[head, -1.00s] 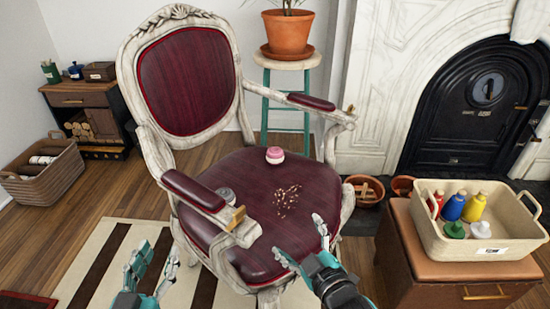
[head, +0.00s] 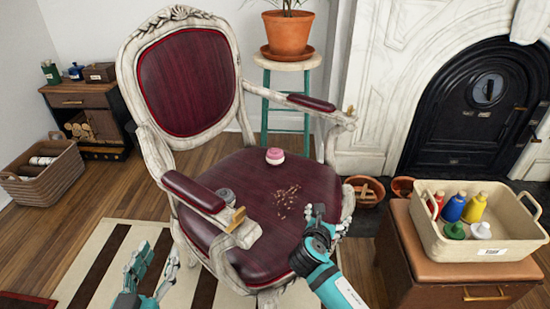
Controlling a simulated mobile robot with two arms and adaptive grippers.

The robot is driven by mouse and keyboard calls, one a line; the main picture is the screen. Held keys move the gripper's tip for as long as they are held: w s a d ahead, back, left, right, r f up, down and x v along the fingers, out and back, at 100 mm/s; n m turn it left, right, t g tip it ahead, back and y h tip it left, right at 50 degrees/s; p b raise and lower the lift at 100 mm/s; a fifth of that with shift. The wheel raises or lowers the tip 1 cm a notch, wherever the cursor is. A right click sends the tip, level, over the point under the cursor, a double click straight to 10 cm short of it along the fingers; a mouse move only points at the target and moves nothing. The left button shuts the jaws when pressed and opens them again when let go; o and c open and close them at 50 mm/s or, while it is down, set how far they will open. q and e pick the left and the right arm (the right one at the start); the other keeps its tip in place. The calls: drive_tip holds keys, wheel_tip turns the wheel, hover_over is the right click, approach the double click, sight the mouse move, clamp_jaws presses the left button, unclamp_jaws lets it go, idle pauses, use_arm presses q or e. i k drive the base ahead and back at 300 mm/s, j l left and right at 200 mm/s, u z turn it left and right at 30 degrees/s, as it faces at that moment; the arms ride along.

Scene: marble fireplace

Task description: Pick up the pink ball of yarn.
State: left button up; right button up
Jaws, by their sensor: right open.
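A small round pink-and-white thing (head: 275,156), which looks like the pink ball of yarn, sits towards the back of the dark red chair seat (head: 250,180). My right gripper (head: 322,212) is open and empty above the seat's front right edge, nearer to me than the ball and to its right. It does not touch the ball. My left gripper (head: 158,262) is low at the front left, over the striped rug and left of the chair. Its fingers are apart with nothing between them.
The right armrest (head: 312,102) stands beyond the ball. A cream crate (head: 490,250) of bottles stands on a brown ottoman (head: 402,232) at right.

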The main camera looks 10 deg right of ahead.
sight(275, 156)
drive_tip(key=i+j, duration=0.8)
drive_tip(key=i, duration=0.05)
